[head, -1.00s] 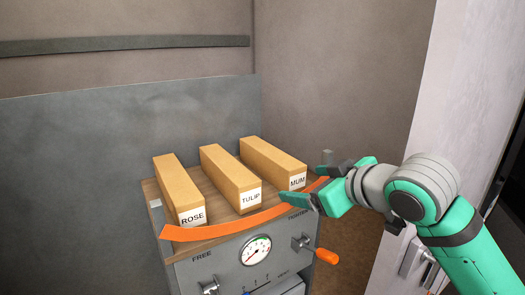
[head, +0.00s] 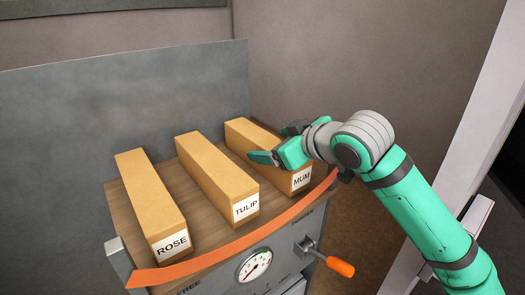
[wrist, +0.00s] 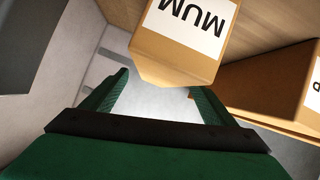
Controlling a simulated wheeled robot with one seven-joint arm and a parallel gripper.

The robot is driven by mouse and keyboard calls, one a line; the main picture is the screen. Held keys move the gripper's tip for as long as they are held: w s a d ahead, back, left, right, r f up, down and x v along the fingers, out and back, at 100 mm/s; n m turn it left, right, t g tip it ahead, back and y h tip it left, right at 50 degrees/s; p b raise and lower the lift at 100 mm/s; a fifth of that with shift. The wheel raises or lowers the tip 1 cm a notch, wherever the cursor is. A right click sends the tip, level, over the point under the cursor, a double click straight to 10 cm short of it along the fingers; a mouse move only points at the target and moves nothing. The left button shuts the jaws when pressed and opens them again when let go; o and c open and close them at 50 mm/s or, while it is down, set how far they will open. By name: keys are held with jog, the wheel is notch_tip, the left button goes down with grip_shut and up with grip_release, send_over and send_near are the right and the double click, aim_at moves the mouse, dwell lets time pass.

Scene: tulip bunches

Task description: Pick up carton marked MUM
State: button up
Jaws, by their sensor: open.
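The carton marked MUM (head: 247,135) is a long tan box lying on the wooden top, rightmost of three, its white label facing front. My gripper (head: 270,143) is open and empty. In the head view it overlaps the carton's middle and hides part of it. In the wrist view the MUM carton (wrist: 178,65) shows upside down at the top, its end near the fingertips of my gripper (wrist: 160,88), nearer the right finger. I cannot tell whether that finger touches it.
The TULIP carton (head: 212,172) lies close left of MUM, and the ROSE carton (head: 148,196) farther left. An orange curved strip (head: 235,243) runs along the front edge of the wooden top (head: 190,235). A gauge (head: 254,266) and an orange-handled lever (head: 340,266) sit below. A grey panel stands behind.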

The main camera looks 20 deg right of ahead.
aim_at(266, 141)
jog(key=shift+r+x, duration=0.1)
jog(key=shift+x, duration=1.3)
jog(key=shift+r+x, duration=0.15)
jog(key=shift+x, duration=1.3)
jog(key=shift+w, duration=0.1)
jog(key=shift+c, duration=0.3)
jog(key=shift+r, duration=0.1)
jog(key=c, duration=1.7)
